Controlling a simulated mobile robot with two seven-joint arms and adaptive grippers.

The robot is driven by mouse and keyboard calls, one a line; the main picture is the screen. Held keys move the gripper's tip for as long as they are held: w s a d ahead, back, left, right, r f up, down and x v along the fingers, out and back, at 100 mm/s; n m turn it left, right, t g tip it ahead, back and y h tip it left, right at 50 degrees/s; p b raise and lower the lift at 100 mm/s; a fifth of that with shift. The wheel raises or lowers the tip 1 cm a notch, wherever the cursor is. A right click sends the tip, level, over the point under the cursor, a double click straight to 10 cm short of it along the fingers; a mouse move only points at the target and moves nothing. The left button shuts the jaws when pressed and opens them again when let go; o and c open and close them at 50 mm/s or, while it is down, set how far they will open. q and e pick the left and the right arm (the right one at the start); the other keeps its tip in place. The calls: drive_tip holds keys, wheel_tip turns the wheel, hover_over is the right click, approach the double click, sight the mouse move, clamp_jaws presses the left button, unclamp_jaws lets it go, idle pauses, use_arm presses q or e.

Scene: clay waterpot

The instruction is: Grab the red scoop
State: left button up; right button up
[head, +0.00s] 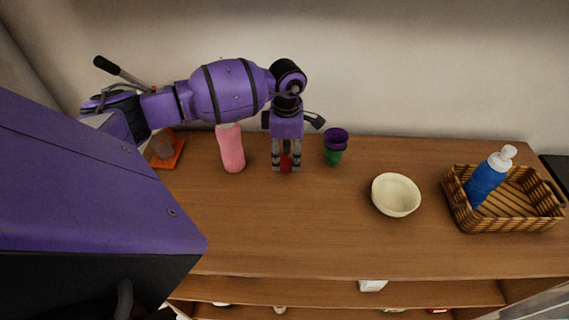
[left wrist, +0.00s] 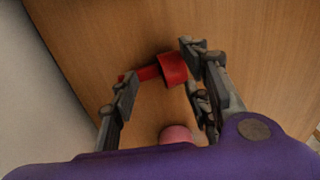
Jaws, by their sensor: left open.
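The red scoop (left wrist: 172,68) lies on the wooden surface in the left wrist view, with its cup toward the right finger and its handle reaching left toward the other finger. In the head view only a small red part of the scoop (head: 285,162) shows between the fingers. My left gripper (head: 286,169) points down over it, open, with a finger on each side. In the left wrist view the left gripper (left wrist: 158,85) has its fingers spread around the scoop; I cannot tell if they touch it. My right gripper is not in view.
A pink bottle (head: 231,150) stands just left of the gripper, and a purple and green cup (head: 334,150) just right. A cream bowl (head: 396,195) and a wicker basket (head: 462,212) holding a blue bottle (head: 485,181) stand farther right. The front middle of the wooden top is clear.

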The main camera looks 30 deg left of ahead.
sight(286, 160)
use_arm(q)
drive_tip(key=shift+s+d+f, duration=0.1)
drive_tip(key=shift+s+f, duration=0.1)
drive_tip(key=shift+f, duration=0.45)
drive_tip(key=shift+s+f, duration=0.2)
drive_tip(key=shift+f, duration=0.45)
drive_tip(key=shift+o, duration=1.3)
drive_tip(key=shift+f, duration=0.1)
drive_tip(key=shift+w+f, duration=0.15)
drive_tip(key=c, duration=0.6)
drive_tip(key=shift+r, duration=0.25)
drive_tip(key=c, duration=0.4)
drive_tip(key=shift+w+r, duration=0.1)
drive_tip(key=shift+w, duration=0.05)
drive_tip(key=shift+c, duration=0.2)
